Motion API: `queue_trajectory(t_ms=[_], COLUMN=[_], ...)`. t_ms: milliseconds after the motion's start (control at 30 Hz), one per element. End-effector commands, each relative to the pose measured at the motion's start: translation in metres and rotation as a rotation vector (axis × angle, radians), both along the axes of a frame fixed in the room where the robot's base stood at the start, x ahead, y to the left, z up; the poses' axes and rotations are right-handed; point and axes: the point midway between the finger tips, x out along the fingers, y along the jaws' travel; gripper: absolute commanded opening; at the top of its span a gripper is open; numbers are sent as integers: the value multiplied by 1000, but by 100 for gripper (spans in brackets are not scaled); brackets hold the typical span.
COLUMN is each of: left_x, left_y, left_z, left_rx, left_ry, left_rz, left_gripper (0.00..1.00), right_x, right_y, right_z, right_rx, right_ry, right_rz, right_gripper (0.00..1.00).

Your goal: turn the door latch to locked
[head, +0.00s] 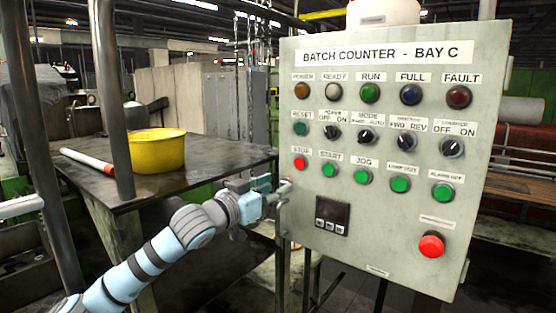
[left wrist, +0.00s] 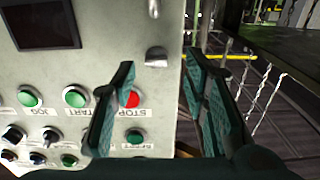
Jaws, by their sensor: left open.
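The door latch (left wrist: 156,57) is a small grey knob near the side edge of the control panel's door (head: 380,215). In the left wrist view it sits beyond and between my fingertips, and I cannot tell how far off. In the head view it is mostly hidden behind my left gripper (head: 274,190), which is at the panel's left edge. That gripper is open, with nothing held between its dark fingers in the left wrist view (left wrist: 158,66). I cannot tell whether it touches the panel. My right gripper is not in view.
The red stop button (head: 299,163) is close to my left gripper, with the reset button (head: 300,129) above it. Several buttons, switches and lamps fill the panel. A dark table (head: 230,152) with a yellow bowl (head: 157,152) and a white-and-red rod (head: 87,160) stands left.

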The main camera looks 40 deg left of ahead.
Motion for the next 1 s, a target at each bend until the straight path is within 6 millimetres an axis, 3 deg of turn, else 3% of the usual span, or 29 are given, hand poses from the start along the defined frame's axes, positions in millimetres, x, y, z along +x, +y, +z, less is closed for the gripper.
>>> queue_trajectory(t_ms=[200, 433, 467, 700, 1000], left_x=[16, 17, 17, 16, 16], left_y=[-2, -2, -2, -2, -2], left_z=[-3, -5, -5, -5, -5], left_rx=[-1, 2, 2, 2, -16], left_ry=[3, 4, 4, 4, 3], left_rz=[-4, -4, -4, -4, -4], left_gripper=[41, 41, 39, 1, 0], right_x=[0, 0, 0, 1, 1], right_y=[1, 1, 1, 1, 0], right_z=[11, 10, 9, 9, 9], right_rx=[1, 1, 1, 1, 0], right_ry=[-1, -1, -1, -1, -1], right_rz=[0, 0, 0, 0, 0], right_gripper=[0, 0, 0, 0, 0])
